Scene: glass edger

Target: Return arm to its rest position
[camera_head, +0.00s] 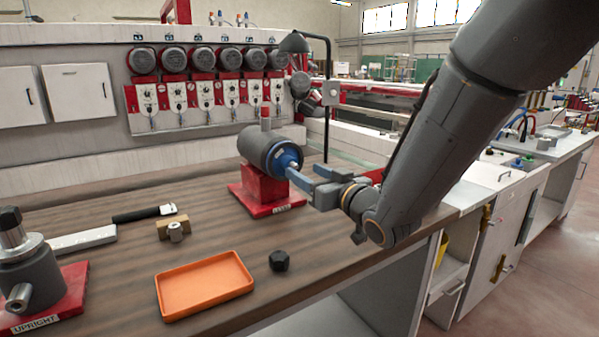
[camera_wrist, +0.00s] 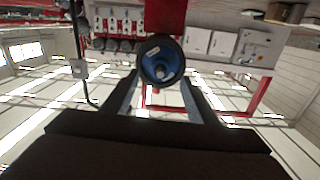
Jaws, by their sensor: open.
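My gripper (camera_head: 296,174) is at the end of the dark grey arm, which reaches in from the upper right. Its jaws point left at the blue front end of a grey cylindrical motor-like unit (camera_head: 257,150). That unit lies horizontally on a red stand (camera_head: 262,190). In the wrist view the two fingers (camera_wrist: 160,98) stand apart, with the unit's round blue face (camera_wrist: 161,62) between or just beyond their tips. The jaws are open; whether they touch the unit's shaft cannot be told.
An orange tray (camera_head: 203,285), a black faceted knob (camera_head: 279,261), a brass block (camera_head: 172,228) and a black-handled tool (camera_head: 143,214) lie on the wooden bench. A second unit on a red base labelled UPRIGHT (camera_head: 45,300) stands at left. A thin black lamp post (camera_head: 327,100) rises behind the gripper.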

